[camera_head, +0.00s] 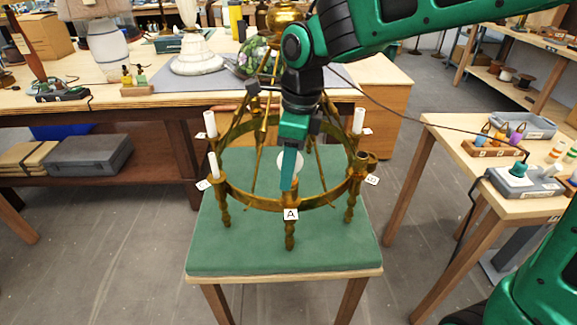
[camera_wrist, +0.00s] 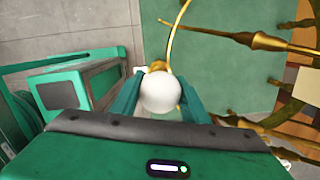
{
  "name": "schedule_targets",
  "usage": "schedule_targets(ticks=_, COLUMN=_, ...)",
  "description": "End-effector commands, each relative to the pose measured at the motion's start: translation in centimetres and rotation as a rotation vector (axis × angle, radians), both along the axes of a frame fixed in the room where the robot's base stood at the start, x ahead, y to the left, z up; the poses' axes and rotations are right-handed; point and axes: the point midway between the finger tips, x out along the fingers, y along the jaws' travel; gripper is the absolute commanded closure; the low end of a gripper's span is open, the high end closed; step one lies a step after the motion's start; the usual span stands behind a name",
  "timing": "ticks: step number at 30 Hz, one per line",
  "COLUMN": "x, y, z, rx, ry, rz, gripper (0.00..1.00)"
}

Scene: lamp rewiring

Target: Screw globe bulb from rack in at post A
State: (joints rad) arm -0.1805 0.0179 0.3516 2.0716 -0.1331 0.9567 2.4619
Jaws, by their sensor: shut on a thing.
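The white globe bulb (camera_wrist: 160,91) sits between the two teal fingers of my gripper (camera_wrist: 158,98) in the wrist view, with a bit of brass showing just beyond it. In the head view the bulb (camera_head: 291,163) shows partly behind my gripper (camera_head: 288,180), which points down at the front of the brass chandelier ring (camera_head: 322,201). The post A label (camera_head: 291,215) hangs at the ring's front, right below my gripper. The fingers hide the socket at post A, so I cannot tell whether the bulb touches it.
The chandelier stands on a green-topped table (camera_head: 240,262). White candle sleeves (camera_head: 211,124) stand on other posts; post B (camera_head: 371,180) has a bare brass cup. A side table at right holds a wooden rack (camera_head: 493,147) with coloured bulbs and grey trays (camera_head: 525,182).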

Motion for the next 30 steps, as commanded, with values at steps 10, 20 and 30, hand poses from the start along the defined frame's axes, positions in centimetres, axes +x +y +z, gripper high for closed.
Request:
schedule_targets(ticks=10, x=0.06, y=-0.01, z=-0.01, rx=-0.001, ry=-0.001, rz=-0.233, gripper=0.86)
schedule_targets(ticks=20, x=0.08, y=-0.04, z=-0.03, rx=-0.001, ry=0.000, rz=-0.296, gripper=0.56)
schedule_targets(ticks=30, x=0.06, y=-0.03, z=-0.02, rx=-0.001, ry=0.000, rz=-0.293, gripper=0.37)
